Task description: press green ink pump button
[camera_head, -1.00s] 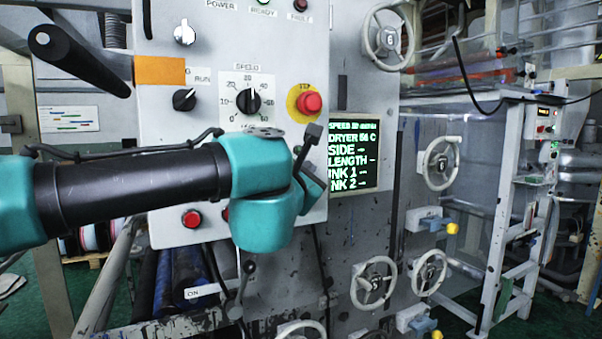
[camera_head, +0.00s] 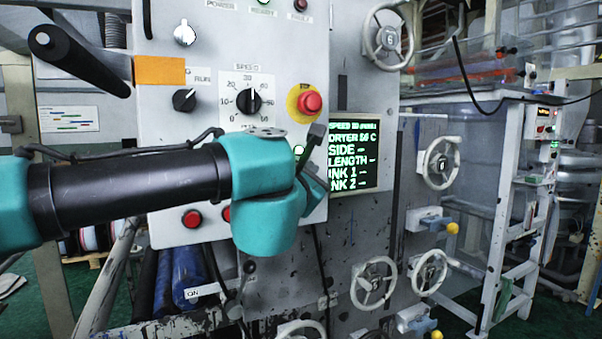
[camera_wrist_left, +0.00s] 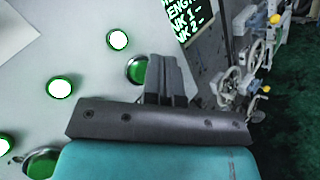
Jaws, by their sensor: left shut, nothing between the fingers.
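My left gripper (camera_head: 316,131) is at the lower right of the grey control panel (camera_head: 220,30) in the head view. In the left wrist view its two fingers (camera_wrist_left: 165,75) are shut together and empty. A dark green button (camera_wrist_left: 137,69) lies just beside the fingertips, partly hidden by them. Lit green-rimmed buttons show to the left: one near the top (camera_wrist_left: 118,40), one lower (camera_wrist_left: 60,88). A lit button also shows in the head view (camera_head: 298,150), between my arm and fingers. No label tells which is the ink pump button. Contact cannot be told.
A red stop button (camera_head: 310,102) on a yellow ring and a black speed knob (camera_head: 249,101) sit above my arm. A display (camera_head: 352,155) is right of the fingers. Red buttons (camera_head: 192,219) lie below my arm. Handwheels (camera_head: 374,283) stand lower right.

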